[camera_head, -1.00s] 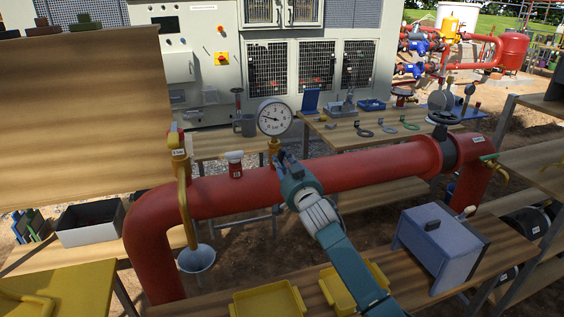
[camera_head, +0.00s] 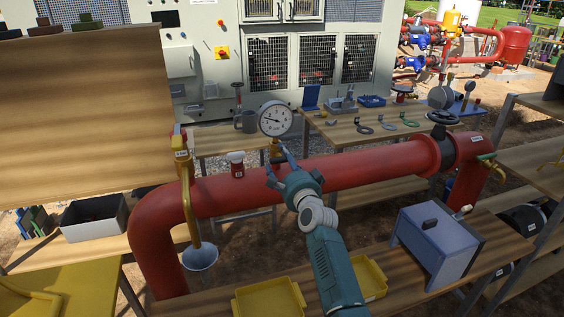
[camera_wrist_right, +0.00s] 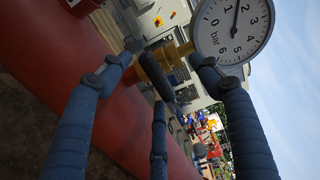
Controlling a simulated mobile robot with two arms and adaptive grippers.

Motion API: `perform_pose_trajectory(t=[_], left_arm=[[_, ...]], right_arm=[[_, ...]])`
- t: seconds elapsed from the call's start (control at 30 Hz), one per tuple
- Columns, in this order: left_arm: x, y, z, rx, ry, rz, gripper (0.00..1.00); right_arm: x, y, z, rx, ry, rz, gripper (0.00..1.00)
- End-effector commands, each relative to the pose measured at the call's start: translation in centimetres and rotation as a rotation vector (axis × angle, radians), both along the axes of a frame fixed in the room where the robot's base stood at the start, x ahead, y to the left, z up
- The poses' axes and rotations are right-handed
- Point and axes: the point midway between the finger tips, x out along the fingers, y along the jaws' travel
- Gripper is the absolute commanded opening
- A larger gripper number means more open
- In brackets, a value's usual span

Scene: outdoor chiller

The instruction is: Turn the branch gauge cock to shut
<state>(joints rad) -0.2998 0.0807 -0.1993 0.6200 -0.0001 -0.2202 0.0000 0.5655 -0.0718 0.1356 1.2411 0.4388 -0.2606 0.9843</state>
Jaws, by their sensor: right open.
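The round white pressure gauge (camera_head: 275,118) stands on a brass stem above the red pipe (camera_head: 350,170). It also shows at the top right of the right wrist view (camera_wrist_right: 234,28). The branch gauge cock is on the stem below it, with a brass body (camera_wrist_right: 180,52) and a dark lever (camera_wrist_right: 157,76). My right gripper (camera_head: 277,162) is open just in front of the cock. In the right wrist view its blue fingers (camera_wrist_right: 165,72) are spread on either side of the lever, and contact cannot be told. My left gripper is out of view.
A white-capped fitting (camera_head: 237,164) and a brass valve (camera_head: 181,150) with a funnel (camera_head: 200,257) lie left along the pipe. Yellow trays (camera_head: 270,299) and a blue-grey box (camera_head: 436,240) occupy the front bench. A tool table (camera_head: 400,140) stands behind.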

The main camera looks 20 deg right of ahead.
Motion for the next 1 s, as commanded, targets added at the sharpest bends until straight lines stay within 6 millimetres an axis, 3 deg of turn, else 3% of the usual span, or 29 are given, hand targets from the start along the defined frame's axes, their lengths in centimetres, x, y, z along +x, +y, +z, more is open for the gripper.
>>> perform_pose_trajectory(t=[0.27, 0.73, 1.0], left_arm=[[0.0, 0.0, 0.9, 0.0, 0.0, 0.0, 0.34], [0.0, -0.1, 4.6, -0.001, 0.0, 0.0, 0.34], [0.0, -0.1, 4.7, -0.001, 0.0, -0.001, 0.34]], right_arm=[[-0.8, 0.0, 0.0, -0.001, 0.005, 0.0, 0.63], [-6.3, -0.2, 0.0, -0.002, 0.004, 0.001, 0.63], [-7.0, -0.2, -0.2, -0.001, 0.003, 0.001, 0.63]])
